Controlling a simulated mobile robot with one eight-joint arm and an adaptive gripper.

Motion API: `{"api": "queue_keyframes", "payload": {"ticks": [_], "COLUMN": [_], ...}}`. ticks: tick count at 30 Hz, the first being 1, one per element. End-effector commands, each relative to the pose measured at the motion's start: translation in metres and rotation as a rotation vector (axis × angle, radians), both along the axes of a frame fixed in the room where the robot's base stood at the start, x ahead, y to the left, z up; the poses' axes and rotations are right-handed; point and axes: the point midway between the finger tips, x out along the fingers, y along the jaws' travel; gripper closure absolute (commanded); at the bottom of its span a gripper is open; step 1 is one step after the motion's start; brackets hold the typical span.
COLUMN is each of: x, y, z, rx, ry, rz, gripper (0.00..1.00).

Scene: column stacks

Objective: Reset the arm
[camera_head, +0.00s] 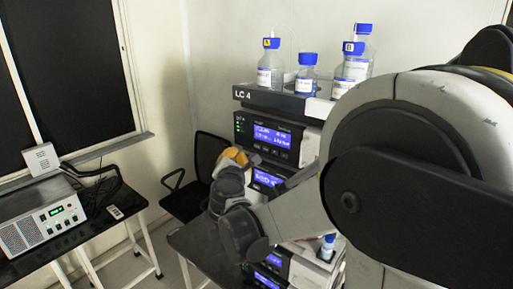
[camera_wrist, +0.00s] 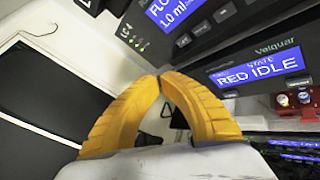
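My gripper (camera_wrist: 158,80) has two yellow ribbed fingers whose tips meet in the wrist view, with nothing visible between them. In the head view my gripper (camera_head: 236,157) shows as a small yellow part at the end of my arm, in front of the LC 4 column stack (camera_head: 243,122). The arm reaches in from the right and hides much of the stack's right and lower parts. In the wrist view the stack's panels fill the upper right, tilted, and one display (camera_wrist: 262,68) reads "RED IDLE". I cannot tell the exact gap between fingers and stack.
Several blue-capped bottles, one of them a clear bottle (camera_head: 271,66), stand on top of the stack. A black chair (camera_head: 190,195) stands behind the gripper at left. A side table at left holds a white instrument (camera_head: 40,222) and a small remote (camera_head: 115,212).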

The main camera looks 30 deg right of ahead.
Motion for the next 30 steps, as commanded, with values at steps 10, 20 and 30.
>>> {"api": "queue_keyframes", "payload": {"ticks": [10, 20, 30], "x": [0.000, -0.002, -0.074], "y": [0.000, 0.000, 0.011], "z": [0.000, -0.004, -0.130], "rx": [0.000, 0.014, 0.629], "ry": [0.000, -0.004, -0.145], "rz": [0.000, -0.003, -0.162], "gripper": [1.00, 1.00, 1.00]}}
